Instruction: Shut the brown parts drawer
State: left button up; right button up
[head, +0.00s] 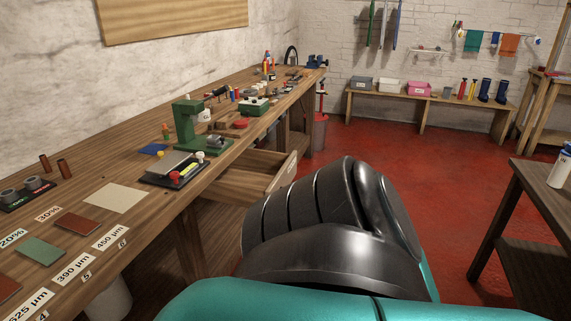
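A large black and teal arm link of mine fills the lower middle of the head view. Neither gripper shows in this view.
A green machine (187,125) and a dark tray (172,170) stand on the bench above the drawer. A dark table (520,195) is at the right. A low bench (430,101) with boxes and boots is at the back. Red floor (390,150) is open between them.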

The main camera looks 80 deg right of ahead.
aim_at(255, 174)
jog(key=z, duration=2.6)
jog(key=i+l+u, duration=0.1)
jog(key=i+u, duration=0.2)
jog(key=i, duration=0.15)
jog(key=i+l+u, duration=0.65)
jog(key=i, duration=0.2)
jog(key=i+j, duration=0.05)
